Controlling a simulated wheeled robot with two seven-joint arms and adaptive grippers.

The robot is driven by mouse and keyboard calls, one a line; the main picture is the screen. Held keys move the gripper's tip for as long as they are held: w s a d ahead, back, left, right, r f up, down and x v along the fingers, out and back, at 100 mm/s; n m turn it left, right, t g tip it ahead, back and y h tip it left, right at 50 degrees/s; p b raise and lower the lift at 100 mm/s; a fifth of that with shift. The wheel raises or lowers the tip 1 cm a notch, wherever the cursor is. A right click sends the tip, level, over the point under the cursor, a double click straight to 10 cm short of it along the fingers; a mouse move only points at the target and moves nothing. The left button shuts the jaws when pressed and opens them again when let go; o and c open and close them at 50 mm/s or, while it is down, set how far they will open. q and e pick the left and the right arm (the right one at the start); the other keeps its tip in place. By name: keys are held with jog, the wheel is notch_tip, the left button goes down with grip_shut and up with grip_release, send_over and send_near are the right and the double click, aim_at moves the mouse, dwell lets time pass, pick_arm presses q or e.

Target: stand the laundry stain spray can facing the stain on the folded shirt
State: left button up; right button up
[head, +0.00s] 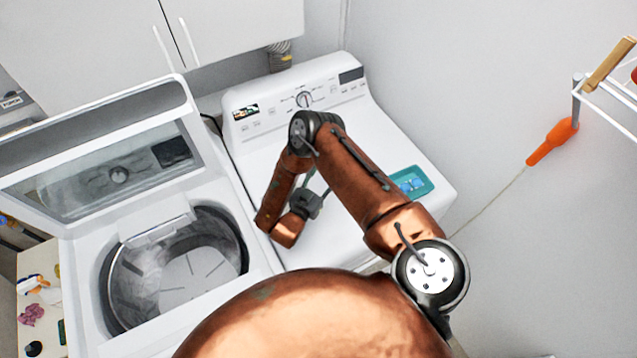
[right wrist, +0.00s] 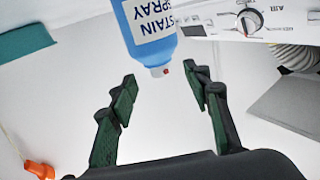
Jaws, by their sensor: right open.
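A blue spray can (right wrist: 140,50) with a white "STAIN SPRAY" label shows at the top of the right wrist view, its lettering upside down. Its narrow end with a small red tip points toward my right gripper (right wrist: 162,82). The gripper is open, its green-padded fingers on either side of that end with gaps; nothing is held. In the head view my bent right arm is over the right-hand machine and I cannot see the can. My left gripper is not in view.
The white machine top (head: 335,235) is clear around my right arm, with a control panel (head: 300,100) at its back. An open-lidded washer (head: 85,265) stands at left. An orange-handled object (head: 552,142) hangs by the right wall near a wire rack (head: 610,98).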

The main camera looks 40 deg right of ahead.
jog(key=b+v, duration=0.1)
jog(key=v, duration=0.6)
jog(key=shift+s+a, duration=0.2)
jog(key=shift+s, duration=0.05)
